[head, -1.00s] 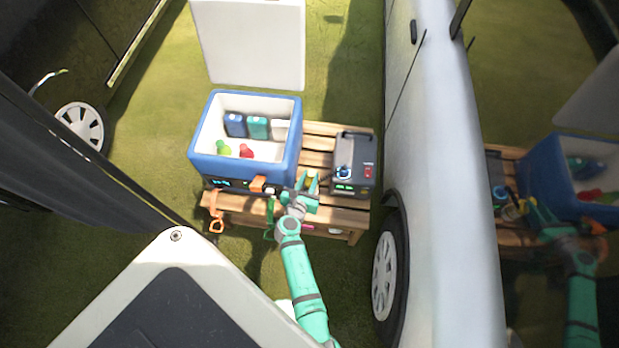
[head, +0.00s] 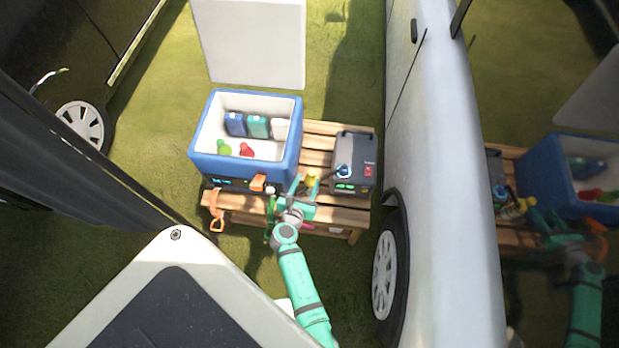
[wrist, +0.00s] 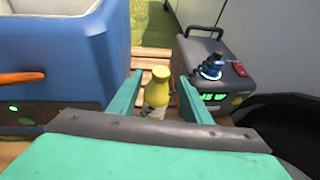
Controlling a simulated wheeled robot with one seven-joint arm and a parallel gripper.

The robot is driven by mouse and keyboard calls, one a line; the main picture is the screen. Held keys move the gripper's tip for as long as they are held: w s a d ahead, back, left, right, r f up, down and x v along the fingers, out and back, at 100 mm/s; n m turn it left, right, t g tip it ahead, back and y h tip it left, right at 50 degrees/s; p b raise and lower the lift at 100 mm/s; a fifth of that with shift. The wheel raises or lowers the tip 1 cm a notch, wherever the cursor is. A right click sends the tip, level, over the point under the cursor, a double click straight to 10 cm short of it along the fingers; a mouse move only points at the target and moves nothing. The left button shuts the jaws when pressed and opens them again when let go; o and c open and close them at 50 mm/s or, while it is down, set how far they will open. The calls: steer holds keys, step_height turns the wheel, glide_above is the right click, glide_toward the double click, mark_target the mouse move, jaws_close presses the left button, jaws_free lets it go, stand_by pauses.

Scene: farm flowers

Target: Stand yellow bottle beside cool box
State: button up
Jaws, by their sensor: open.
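The yellow bottle (wrist: 158,88) stands upright on the wooden slatted table (head: 338,215), just right of the blue cool box (head: 245,169). In the head view, the bottle (head: 312,179) shows between the cool box and a grey power unit. My gripper (wrist: 160,78) is open, with one teal finger on each side of the bottle. Gaps show between the fingers and the bottle. The bottle's base is partly hidden by my gripper's body. In the head view, my gripper (head: 305,187) is at the front of the table, near the cool box's right front corner.
The grey power unit (head: 354,158) with a blue knob stands close on the right. The cool box is open and holds several bottles and packs. An orange strap (head: 217,210) hangs at the table's front left. A white vehicle (head: 430,150) stands right of the table.

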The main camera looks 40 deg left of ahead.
steer(key=v, duration=0.8)
steer(key=shift+s+d+r, duration=0.2)
steer(key=s+d+r+m+g+h, duration=0.1)
steer(key=s+d+m, duration=0.2)
steer(key=d+m, duration=0.6)
steer(key=s+d+r+m+g, duration=0.15)
steer(key=s+d+m, duration=0.25)
steer(key=d+m, duration=0.45)
steer(key=s+d+r+m+t+h, duration=0.1)
steer(key=s+d+r+m, duration=0.2)
steer(key=r+m, duration=0.4)
steer(key=s+d+r+m+t+h, duration=0.2)
steer(key=s+d+r+m, duration=0.1)
steer(key=r+m, duration=0.4)
steer(key=s+d+r+m+t+h, duration=0.1)
steer(key=s+d+r+m+t, duration=0.1)
steer(key=r+m, duration=0.5)
steer(key=s+d+m, duration=0.1)
steer(key=d+m, duration=0.1)
steer(key=shift+s+d+r, duration=0.2)
steer(key=shift+d, duration=0.15)
